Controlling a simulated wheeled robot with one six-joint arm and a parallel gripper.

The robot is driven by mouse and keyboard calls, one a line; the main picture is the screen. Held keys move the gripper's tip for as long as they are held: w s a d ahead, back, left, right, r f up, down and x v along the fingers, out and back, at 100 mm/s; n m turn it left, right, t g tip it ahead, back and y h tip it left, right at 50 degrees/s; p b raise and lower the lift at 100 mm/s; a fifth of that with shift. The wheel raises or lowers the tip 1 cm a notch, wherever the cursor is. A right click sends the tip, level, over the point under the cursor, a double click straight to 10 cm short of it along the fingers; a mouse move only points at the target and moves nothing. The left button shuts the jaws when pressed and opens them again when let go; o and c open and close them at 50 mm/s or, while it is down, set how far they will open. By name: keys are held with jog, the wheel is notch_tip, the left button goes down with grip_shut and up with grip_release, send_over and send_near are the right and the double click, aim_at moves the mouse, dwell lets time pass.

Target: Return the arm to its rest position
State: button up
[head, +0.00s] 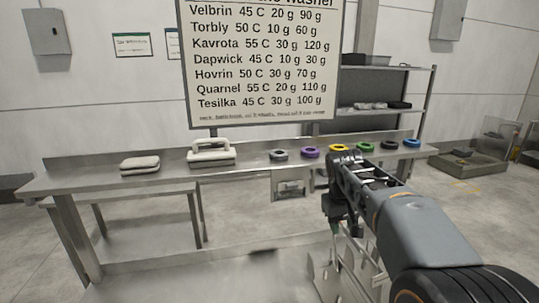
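My arm (430,240) reaches in from the lower right of the head view. My gripper (343,195) is at its far end, in front of the steel table (90,184). From this angle I cannot tell whether its fingers are open or shut, and I see nothing clearly held in it.
A sign board (262,62) stands behind. Shelving (385,90) is at the back right. Floor at left is clear.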

jog(key=s+a+f+t+y, duration=0.1)
jog(key=s+f, duration=0.3)
jog(key=s, duration=0.5)
jog(key=s+a+f+m+t, duration=0.1)
jog(key=s+a+f, duration=0.2)
jog(key=s, duration=0.6)
jog(key=shift+a+f+t+y, duration=0.3)
jog(key=shift+f+y, duration=0.1)
jog(key=shift+f, duration=0.5)
jog(key=shift+o, duration=0.3)
jog(key=shift+s+a, duration=0.1)
